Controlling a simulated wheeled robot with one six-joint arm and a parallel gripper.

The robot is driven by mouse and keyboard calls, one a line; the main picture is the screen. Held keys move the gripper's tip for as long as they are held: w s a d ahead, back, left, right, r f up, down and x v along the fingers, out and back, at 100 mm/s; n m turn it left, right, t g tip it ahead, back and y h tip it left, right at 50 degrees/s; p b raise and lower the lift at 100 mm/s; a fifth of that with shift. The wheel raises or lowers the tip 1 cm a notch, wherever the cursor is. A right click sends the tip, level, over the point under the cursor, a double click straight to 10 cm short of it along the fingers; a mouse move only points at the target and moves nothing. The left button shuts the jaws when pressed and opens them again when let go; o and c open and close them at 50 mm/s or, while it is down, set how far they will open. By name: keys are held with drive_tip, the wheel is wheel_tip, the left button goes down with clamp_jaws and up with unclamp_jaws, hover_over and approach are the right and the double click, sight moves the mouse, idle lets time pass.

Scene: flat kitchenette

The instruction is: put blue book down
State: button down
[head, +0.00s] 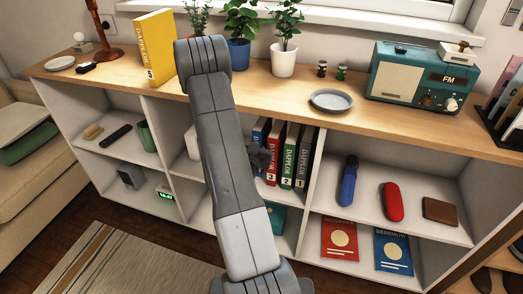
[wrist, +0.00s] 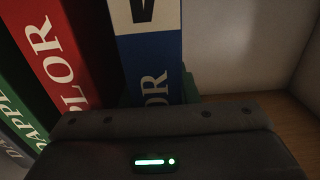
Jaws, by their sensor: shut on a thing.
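The blue book (head: 259,132), with a white band on its spine, is upright at the left end of the row of books in the middle compartment. Its spine fills the upper middle of the wrist view (wrist: 152,60). My gripper (head: 258,158) reaches into that compartment and is shut on the blue book. The fingers are mostly hidden by the wrist body in the wrist view. The red book (head: 273,155) stands just to the right of the blue one in the head view; it is on the left in the wrist view (wrist: 55,45). The blue book's lower part is hidden.
A green book (head: 289,158) and a further book (head: 304,160) stand right of the red one. A divider (head: 314,180) closes that side. A yellow book (head: 155,48), potted plants (head: 284,55), a plate (head: 331,99) and a radio (head: 420,75) stand on top.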

drive_tip(key=shift+w+f+b, duration=0.2)
drive_tip(key=shift+f+b, duration=0.25)
drive_tip(key=shift+f, duration=1.5)
drive_tip(key=c, duration=1.4)
unclamp_jaws()
drive_tip(key=shift+r, duration=0.15)
drive_tip(key=shift+s, duration=0.2)
drive_tip(key=v, duration=1.1)
drive_tip(key=shift+s, duration=0.3)
